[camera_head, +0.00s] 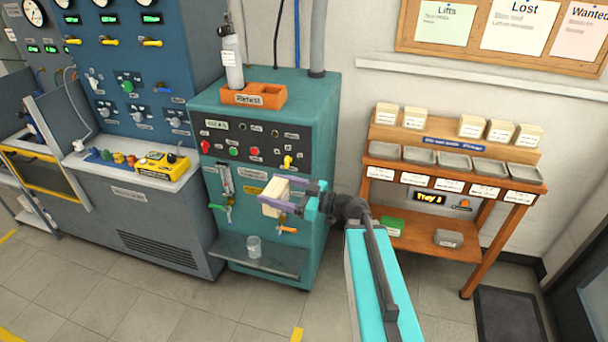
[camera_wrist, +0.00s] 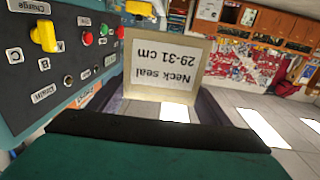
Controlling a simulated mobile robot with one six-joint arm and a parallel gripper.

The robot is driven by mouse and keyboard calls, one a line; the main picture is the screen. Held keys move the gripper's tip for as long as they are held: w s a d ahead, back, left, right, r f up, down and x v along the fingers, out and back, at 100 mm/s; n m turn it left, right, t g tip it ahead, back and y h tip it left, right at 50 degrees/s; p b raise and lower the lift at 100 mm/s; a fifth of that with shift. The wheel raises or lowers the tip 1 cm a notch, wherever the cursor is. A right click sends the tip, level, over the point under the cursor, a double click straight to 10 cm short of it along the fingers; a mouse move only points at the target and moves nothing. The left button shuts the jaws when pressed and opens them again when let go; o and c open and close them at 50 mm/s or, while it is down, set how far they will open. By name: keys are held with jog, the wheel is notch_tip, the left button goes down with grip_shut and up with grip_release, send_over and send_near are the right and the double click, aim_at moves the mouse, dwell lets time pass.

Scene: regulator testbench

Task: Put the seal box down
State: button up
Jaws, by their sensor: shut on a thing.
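The seal box (camera_head: 274,195) is a small cream box held between the purple fingers of my gripper (camera_head: 285,198). In the wrist view the box (camera_wrist: 165,65) shows a label reading "Neck seal 29-31 cm", upside down in the picture. My gripper (camera_wrist: 160,105) is shut on it. The box is in the air in front of the teal test cabinet (camera_head: 205,120), above its low grey shelf. Several similar cream boxes (camera_head: 414,117) stand on the top of the wooden rack (camera_head: 450,155) at the right.
Grey trays (camera_head: 453,160) line the rack's middle shelf above white labels. A green box (camera_head: 391,226) and a grey item (camera_head: 448,238) lie on its lower shelf. A clear jar (camera_head: 254,247) stands on the cabinet's low shelf (camera_head: 280,264).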

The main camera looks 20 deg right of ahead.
jog(key=shift+s+a+n+g+y, duration=0.6)
jog(key=shift+s+a+g, duration=0.1)
jog(key=shift+s+a, duration=0.25)
jog(key=shift+d+r, duration=0.1)
jog(key=shift+d, duration=0.1)
